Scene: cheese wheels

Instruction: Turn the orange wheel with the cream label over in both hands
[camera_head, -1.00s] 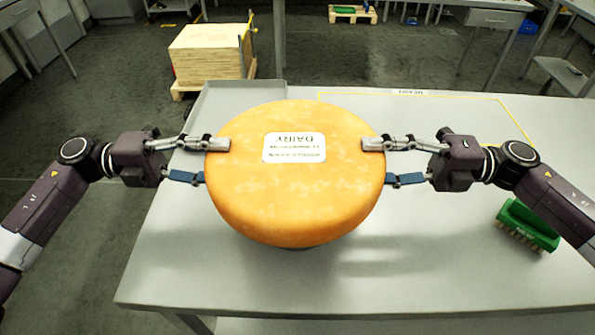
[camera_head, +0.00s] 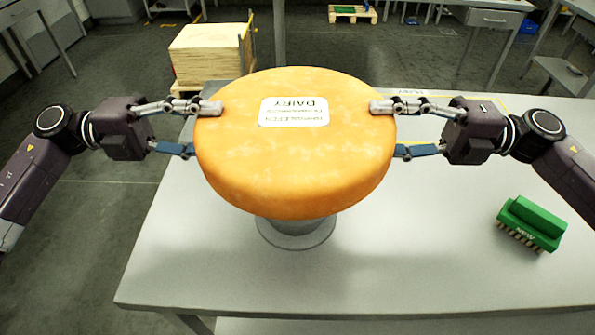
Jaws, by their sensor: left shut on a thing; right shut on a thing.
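The orange cheese wheel (camera_head: 295,165) is held between my two grippers above the table, with its cream label (camera_head: 294,112) on the upper face. The wheel is tilted a little, with its near rim showing. My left gripper (camera_head: 205,130) is shut on the wheel's left edge, one finger on top and one at the side below. My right gripper (camera_head: 388,130) is shut on the right edge in the same way. The underside of the wheel is hidden. A grey round stand (camera_head: 296,238) shows beneath the wheel, apart from the visible rim or partly hidden by it.
The grey table (camera_head: 400,270) has free room in front and at the right. A green brush (camera_head: 531,223) lies on it at the right. A yellow line and a small sign are at the back right. A pallet of boards (camera_head: 208,52) stands on the floor behind.

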